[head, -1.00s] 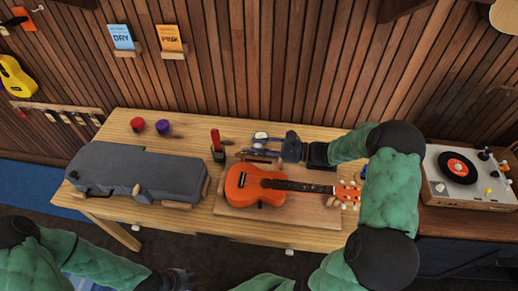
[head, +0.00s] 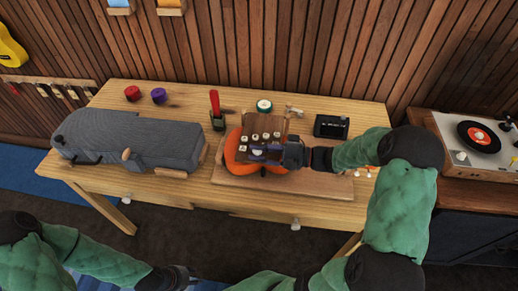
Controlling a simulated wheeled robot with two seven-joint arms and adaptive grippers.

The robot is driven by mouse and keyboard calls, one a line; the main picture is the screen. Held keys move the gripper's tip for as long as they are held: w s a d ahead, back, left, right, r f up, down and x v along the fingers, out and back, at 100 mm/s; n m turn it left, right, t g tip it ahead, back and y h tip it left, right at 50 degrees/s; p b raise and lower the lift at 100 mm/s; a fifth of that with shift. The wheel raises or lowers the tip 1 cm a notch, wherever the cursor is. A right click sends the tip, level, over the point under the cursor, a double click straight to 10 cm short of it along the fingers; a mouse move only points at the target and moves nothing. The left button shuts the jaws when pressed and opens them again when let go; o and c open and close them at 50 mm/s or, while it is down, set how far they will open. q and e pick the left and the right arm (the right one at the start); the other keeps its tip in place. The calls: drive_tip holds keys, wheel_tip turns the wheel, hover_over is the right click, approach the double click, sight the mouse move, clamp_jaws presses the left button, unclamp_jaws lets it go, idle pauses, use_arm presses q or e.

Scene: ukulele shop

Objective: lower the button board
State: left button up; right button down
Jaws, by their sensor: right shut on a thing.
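The button board (head: 266,127) is a small dark brown board with several white buttons. It stands over the body of the orange ukulele (head: 233,150), hiding part of it. My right gripper (head: 262,151) is shut on the board's lower front edge; its fingertips are partly hard to make out. Whether the board touches the ukulele I cannot tell. The ukulele lies on a light wooden base (head: 325,187), its neck mostly hidden by my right arm. My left gripper (head: 188,278) is low at the bottom edge, away from the table, its fingers unclear.
A grey case (head: 130,143) fills the table's left side. A red-handled tool (head: 215,110), a green-ringed roll (head: 264,105) and a black tray (head: 331,126) stand behind the ukulele. Red (head: 132,93) and purple (head: 158,96) pots sit at the back left. A record player (head: 475,145) is at right.

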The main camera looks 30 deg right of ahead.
drive_tip(key=shift+s+a+f+n+b, duration=0.1)
drive_tip(key=shift+f+n+b, duration=0.4)
drive_tip(key=shift+f+b, duration=0.35)
drive_tip(key=shift+f, duration=0.15)
drive_tip(key=c, duration=1.3)
unclamp_jaws()
drive_tip(key=v, duration=1.2)
drive_tip(key=shift+s, duration=0.1)
